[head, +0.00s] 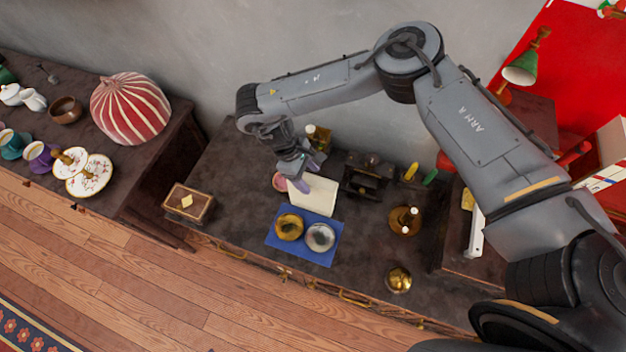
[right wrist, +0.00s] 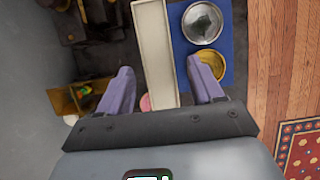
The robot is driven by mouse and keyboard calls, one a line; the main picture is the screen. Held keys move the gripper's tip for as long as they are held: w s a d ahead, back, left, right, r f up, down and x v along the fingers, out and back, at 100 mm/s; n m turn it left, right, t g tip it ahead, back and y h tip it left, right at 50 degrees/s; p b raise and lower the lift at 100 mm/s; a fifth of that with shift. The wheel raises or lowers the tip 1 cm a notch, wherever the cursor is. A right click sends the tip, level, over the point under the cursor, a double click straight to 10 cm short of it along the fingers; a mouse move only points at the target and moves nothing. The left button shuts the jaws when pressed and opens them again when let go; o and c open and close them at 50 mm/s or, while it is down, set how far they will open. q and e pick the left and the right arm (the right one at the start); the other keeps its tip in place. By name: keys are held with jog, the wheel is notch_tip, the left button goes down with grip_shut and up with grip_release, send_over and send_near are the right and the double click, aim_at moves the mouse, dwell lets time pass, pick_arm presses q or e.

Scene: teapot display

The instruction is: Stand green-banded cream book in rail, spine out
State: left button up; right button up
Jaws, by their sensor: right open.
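In the right wrist view the book (right wrist: 154,40) runs lengthwise away from me. My right gripper (head: 298,180) is at the book's left end in the head view. Its fingers are open (right wrist: 160,68), one on each side of the book's near part; I cannot tell if they touch it. A dark rack-like thing (head: 362,180), perhaps the rail, stands right of the book. My left gripper is not in view.
The blue mat (head: 306,253) holds a gold and a silver round piece. A pink round thing (head: 280,181) is beside the gripper. A wooden box (head: 188,203) stands left, a brass-coloured pot (head: 404,221) and a gold bowl (head: 398,279) right. Cabinet top between box and mat is clear.

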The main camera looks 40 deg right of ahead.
jog(key=p+v, duration=0.1)
jog(key=v, duration=0.4)
jog(key=shift+w+r, duration=0.15)
jog(key=shift+r, duration=0.15)
jog(key=shift+w+a+r, duration=0.15)
jog(key=shift+w+r, duration=0.05)
jog(key=shift+r, duration=0.4)
